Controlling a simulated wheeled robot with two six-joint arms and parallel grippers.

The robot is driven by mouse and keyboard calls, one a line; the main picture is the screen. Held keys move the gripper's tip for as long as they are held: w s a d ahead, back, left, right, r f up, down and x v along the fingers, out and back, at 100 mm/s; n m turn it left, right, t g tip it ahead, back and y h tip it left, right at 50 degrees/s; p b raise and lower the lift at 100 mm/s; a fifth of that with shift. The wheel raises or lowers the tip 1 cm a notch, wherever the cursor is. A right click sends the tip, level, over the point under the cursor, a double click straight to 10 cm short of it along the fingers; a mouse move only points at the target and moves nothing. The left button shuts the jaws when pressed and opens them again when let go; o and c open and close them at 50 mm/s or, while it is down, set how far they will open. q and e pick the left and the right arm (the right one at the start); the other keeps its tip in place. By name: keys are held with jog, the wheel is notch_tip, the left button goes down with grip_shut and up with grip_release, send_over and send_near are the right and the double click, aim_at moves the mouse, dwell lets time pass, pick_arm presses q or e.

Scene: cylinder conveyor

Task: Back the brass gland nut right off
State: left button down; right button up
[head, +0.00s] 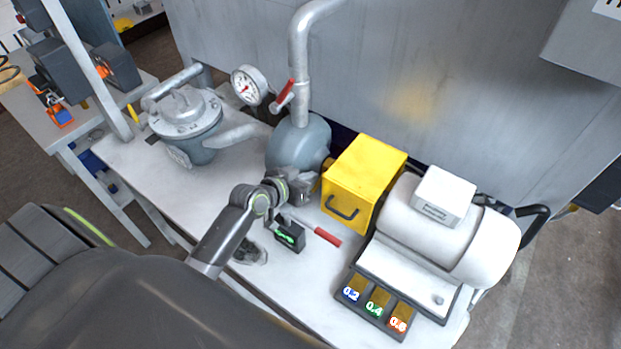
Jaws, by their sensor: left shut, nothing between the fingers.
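My left arm reaches in from the lower left, and its gripper (306,187) is shut and empty. It is at the front of the blue-grey pump casing (300,143), on the side towards the yellow box-shaped guard (372,168). The brass gland nut is not clearly visible; the gripper and wrist cover the space between pump and guard. Only a small brass-coloured patch shows beside the fingertips, and I cannot tell whether it is the nut or whether the fingers touch it. My right gripper is not in view.
A red-handled tool (327,237) and a small dark device with a green display (289,236) lie in front of the pump. A white motor (435,230) and a numbered tray (373,317) stand right. A strainer (185,115) and gauge (249,85) stand left.

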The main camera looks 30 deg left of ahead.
pick_arm(q)
jog(key=shift+w+d+f, duration=0.1)
jog(key=shift+w+f, duration=0.05)
jog(key=shift+f, duration=0.3)
jog(key=shift+w+d+f, duration=0.1)
jog(key=shift+w+f, duration=0.05)
jog(key=shift+f, duration=0.25)
